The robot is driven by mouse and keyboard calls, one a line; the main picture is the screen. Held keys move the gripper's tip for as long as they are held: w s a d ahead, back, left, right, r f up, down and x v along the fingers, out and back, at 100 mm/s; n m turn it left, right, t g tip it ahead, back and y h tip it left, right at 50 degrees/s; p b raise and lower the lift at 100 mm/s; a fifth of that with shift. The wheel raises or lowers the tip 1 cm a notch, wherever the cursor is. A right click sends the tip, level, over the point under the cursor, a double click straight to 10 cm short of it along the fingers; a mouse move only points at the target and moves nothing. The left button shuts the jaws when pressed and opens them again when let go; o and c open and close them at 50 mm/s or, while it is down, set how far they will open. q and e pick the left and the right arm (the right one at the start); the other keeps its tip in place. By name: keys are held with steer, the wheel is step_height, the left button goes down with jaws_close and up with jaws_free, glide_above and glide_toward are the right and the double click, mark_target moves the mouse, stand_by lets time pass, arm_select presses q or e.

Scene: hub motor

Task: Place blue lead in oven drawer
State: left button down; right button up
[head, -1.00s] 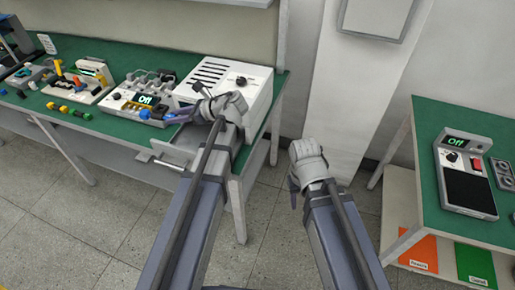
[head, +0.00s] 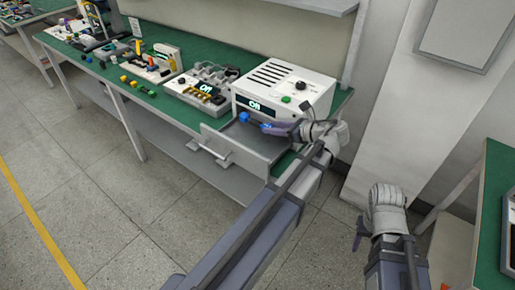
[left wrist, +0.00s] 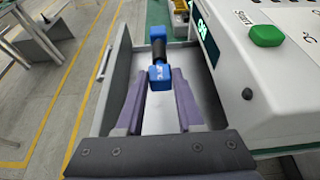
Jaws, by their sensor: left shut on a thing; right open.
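The blue lead (head: 243,117) has two blue ends joined by a black middle; it also shows in the left wrist view (left wrist: 157,34). My left gripper (head: 273,128) is shut on its near blue end, between the purple fingers (left wrist: 160,90). The oven drawer (head: 206,142) is pulled open below the white oven (head: 284,84). The lead lies within the drawer's outline in both views; I cannot tell whether it touches the drawer floor. The pale drawer wall (left wrist: 117,75) runs left of the fingers. My right gripper (head: 359,236) is open and empty, away from the bench.
A device with a display (head: 205,90) stands left of the oven on the green bench (head: 130,72). Several coloured parts lie further left. Another green bench (head: 496,195) is at the right.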

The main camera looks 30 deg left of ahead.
mark_target(272, 155)
arm_select(q)
steer(key=shift+f+b, duration=4.85)
steer(key=shift+f, duration=0.15)
steer(key=shift+r, duration=0.15)
steer(key=c, duration=0.5)
jaws_free()
steer(key=shift+c, duration=0.2)
steer(key=shift+r+p, duration=0.15)
steer(key=shift+p, duration=0.15)
steer(key=p+v, duration=0.4)
steer(key=v, duration=0.7)
steer(key=shift+d, duration=0.4)
steer(key=shift+s, duration=0.1)
